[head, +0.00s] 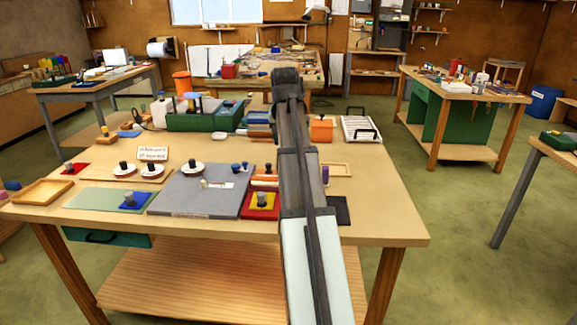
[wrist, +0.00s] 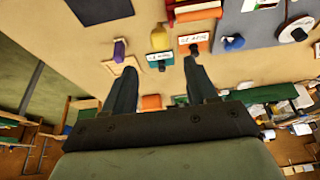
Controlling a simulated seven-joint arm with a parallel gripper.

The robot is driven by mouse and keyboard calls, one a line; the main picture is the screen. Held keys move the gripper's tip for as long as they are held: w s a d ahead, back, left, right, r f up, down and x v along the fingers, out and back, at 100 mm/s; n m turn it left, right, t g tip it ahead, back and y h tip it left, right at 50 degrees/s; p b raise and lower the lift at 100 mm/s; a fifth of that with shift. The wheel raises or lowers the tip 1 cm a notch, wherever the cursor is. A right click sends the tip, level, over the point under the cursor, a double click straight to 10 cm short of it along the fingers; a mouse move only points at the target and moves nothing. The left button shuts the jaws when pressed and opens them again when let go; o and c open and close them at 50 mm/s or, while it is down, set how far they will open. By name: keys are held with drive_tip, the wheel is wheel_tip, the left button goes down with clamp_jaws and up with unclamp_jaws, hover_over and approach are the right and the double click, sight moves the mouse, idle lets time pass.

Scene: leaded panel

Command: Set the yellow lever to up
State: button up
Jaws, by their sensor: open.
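A yellow rounded piece (wrist: 159,38) shows in the wrist view, beyond a teal plate (wrist: 154,57) with a small dark knob. It may be the yellow lever, but I cannot tell its setting. The fingers appear apart from the table and point towards the yellow piece and the teal plate. In the head view my arm crosses the table's right part and covers this area, so I cannot make out the lever there.
A purple piece (wrist: 119,50) is left of the yellow one, and an orange card (wrist: 194,42) is right of it. On the wooden table (head: 375,222) are a grey board (head: 178,200), a green box (head: 190,122), an orange container (head: 321,131) and a white rack (head: 360,128).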

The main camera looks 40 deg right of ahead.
drive_tip(key=x, duration=1.3)
drive_tip(key=shift+w+d+f, duration=0.1)
drive_tip(key=shift+f, duration=0.15)
clamp_jaws()
